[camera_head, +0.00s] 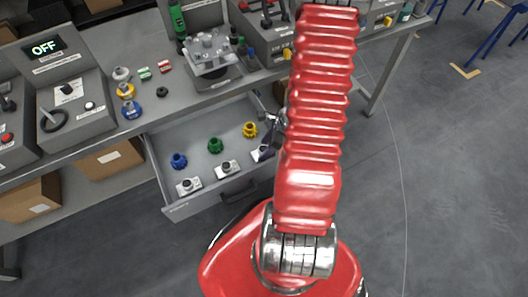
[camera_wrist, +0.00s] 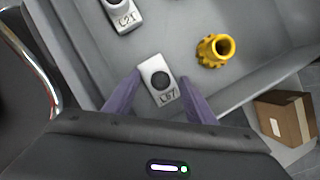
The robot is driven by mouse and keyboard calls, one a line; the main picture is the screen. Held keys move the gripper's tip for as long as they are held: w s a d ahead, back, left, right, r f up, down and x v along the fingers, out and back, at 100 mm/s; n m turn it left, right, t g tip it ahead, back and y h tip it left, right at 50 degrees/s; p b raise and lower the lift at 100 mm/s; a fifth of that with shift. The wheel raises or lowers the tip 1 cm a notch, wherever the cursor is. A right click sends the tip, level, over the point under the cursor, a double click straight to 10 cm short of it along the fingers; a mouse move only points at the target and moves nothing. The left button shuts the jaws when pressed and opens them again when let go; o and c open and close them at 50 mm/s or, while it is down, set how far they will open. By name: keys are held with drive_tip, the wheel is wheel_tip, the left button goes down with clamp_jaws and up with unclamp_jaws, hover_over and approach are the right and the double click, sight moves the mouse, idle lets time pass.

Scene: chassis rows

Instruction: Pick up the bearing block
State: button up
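Three bearing blocks, white with a dark round bore and a printed label, are in the open drawer. In the head view one (camera_head: 189,186) is at the left, one (camera_head: 228,168) is in the middle and one (camera_head: 257,155) is at my gripper, partly hidden by it. In the wrist view that block (camera_wrist: 158,78) lies between the two purple fingers of my gripper (camera_wrist: 160,82). The fingertips are close to its sides; I see no clear grip. The middle block (camera_wrist: 122,14) shows at the top of the wrist view.
The open drawer (camera_head: 176,209) also holds a blue (camera_head: 179,161), a green (camera_head: 215,145) and a yellow toothed part (camera_head: 249,130). Its walls stand close around my gripper. The bench above carries control boxes and small parts. A cardboard box (camera_wrist: 287,117) is beyond the drawer wall.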

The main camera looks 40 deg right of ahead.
clamp_jaws()
idle(0.4)
drive_tip(key=shift+r, duration=0.1)
wheel_tip(320, 180, up, 10)
idle(0.9)
idle(0.5)
wheel_tip(320, 180, up, 12)
drive_tip(key=m+h, duration=0.1)
drive_tip(key=m, duration=0.2)
hover_over(265, 147)
drive_tip(key=w+d, duration=0.3)
drive_tip(key=w, duration=0.1)
wheel_tip(265, 147, up, 12)
drive_tip(key=w+m+t+h, duration=0.1)
drive_tip(key=m, duration=0.3)
drive_tip(key=shift+d+r+h, duration=0.25)
drive_tip(key=shift+d+h, duration=0.1)
drive_tip(key=shift+h, duration=0.05)
